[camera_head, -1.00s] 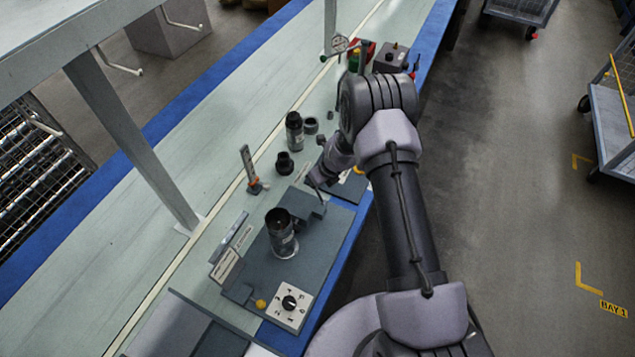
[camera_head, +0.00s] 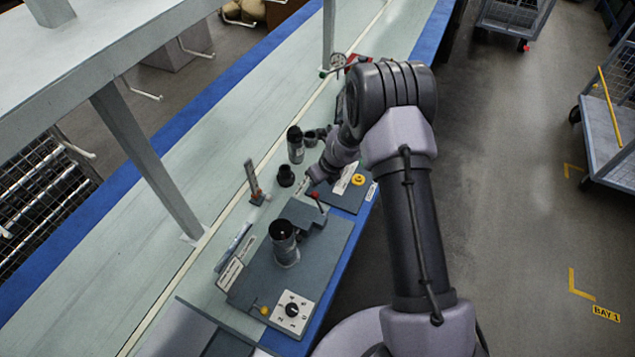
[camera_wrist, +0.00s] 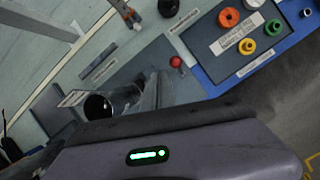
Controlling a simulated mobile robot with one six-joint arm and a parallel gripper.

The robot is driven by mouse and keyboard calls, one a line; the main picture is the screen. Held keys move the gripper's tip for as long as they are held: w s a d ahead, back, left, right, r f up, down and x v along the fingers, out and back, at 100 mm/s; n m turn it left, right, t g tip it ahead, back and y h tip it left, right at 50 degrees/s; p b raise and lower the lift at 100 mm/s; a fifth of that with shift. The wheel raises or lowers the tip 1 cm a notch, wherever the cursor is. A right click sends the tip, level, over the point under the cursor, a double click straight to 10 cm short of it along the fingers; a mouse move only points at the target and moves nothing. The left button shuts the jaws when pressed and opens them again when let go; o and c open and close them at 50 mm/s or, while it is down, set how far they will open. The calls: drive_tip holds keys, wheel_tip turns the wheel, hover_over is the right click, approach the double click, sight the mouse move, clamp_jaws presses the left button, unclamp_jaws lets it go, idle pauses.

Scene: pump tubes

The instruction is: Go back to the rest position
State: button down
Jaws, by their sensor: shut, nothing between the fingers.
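My gripper (camera_wrist: 156,84) is shut and empty in the wrist view, its narrow grey fingers over the dark fixture plate; in the head view my wrist end (camera_head: 320,176) is above the plate's far end, fingers hard to make out. The fixture plate (camera_head: 262,278) lies on the bench. A dark-topped cylinder (camera_head: 284,244) stands upright on it, and its open mouth shows in the wrist view (camera_wrist: 98,106). My gripper is apart from the cylinder. A red-knobbed lever (camera_head: 315,196) rises from a block beside it; its red knob also shows in the wrist view (camera_wrist: 176,62).
A white dial panel (camera_head: 292,312) sits at the plate's near end. A black bottle (camera_head: 295,146), a dark fitting (camera_head: 286,176) and an upright gauge (camera_head: 254,184) stand farther back. A button panel (camera_wrist: 250,40) lies beyond the lever. A shelf post (camera_head: 145,160) rises at left.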

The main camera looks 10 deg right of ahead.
drive_tip(key=shift+s, duration=0.15)
drive_tip(key=s+a+r+n+b, duration=0.1)
drive_tip(key=s+r+n+b, duration=0.2)
drive_tip(key=r, duration=0.4)
drive_tip(key=s+a+r+n+t+b, duration=0.1)
drive_tip(key=s+r+n+b, duration=0.15)
drive_tip(key=r+n, duration=0.35)
drive_tip(key=s+a+r+n+b, duration=0.1)
drive_tip(key=s+r+n+b, duration=0.2)
drive_tip(key=r, duration=0.5)
drive_tip(key=s+d+r+n+t+b, duration=0.1)
drive_tip(key=s+n+b, duration=0.4)
drive_tip(key=s+n, duration=0.8)
drive_tip(key=s+d+r, duration=0.1)
drive_tip(key=s, duration=1.1)
drive_tip(key=shift+d+n+h, duration=0.2)
drive_tip(key=shift+n+h, duration=0.2)
